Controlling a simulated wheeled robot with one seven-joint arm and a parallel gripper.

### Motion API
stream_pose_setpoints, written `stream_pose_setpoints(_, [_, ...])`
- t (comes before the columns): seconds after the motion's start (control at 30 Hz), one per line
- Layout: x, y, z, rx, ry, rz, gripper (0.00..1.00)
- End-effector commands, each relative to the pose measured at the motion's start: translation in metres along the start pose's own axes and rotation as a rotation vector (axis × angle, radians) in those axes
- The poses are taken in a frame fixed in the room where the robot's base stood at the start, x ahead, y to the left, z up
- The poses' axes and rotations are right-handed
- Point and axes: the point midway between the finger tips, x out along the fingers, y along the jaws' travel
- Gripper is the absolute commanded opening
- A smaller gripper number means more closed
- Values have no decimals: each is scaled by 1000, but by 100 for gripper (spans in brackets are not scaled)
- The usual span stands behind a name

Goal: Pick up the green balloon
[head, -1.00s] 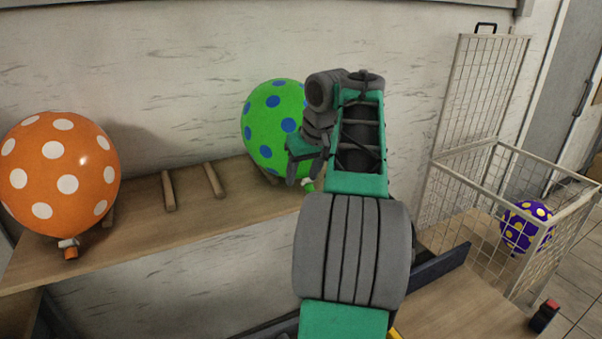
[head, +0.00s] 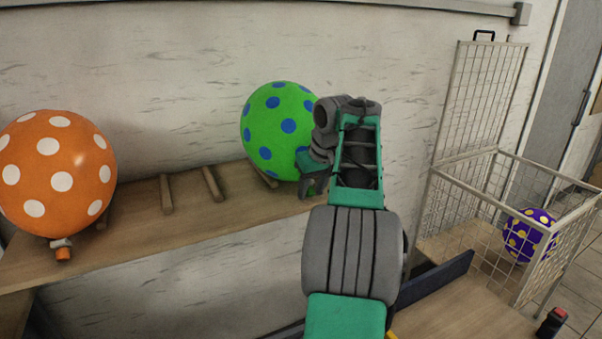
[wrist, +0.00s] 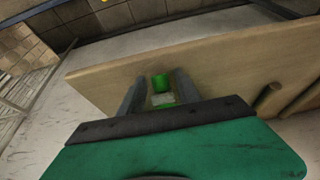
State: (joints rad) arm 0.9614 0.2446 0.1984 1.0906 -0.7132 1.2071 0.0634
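The green balloon with blue dots (head: 275,125) rests on the wooden shelf near its right end, against the wall in the head view. My gripper (head: 312,187) is at the balloon's lower right, partly covering it and hiding its neck. In the wrist view, my gripper's two fingers (wrist: 160,92) are apart, with a small green end piece (wrist: 161,83) and a pale part between them. Gaps show between this piece and the fingers. The balloon's round body is not seen in the wrist view.
An orange balloon with white dots (head: 55,175) sits at the left of the shelf (head: 140,222). Bare wooden pegs (head: 166,194) stand between the balloons. A wire basket (head: 478,205) with a purple balloon (head: 529,236) stands at the right.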

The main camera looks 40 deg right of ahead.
Motion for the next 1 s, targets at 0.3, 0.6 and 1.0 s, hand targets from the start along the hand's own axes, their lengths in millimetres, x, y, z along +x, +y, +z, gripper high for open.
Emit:
stream_pose_setpoints(0.3, [0,0,0,0,0,0,12])
stream_pose_setpoints(0.6, [0,0,0,0,0,0,0])
stream_pose_setpoints(1.0, [-25,-5,-12,-8,1,-3,0])
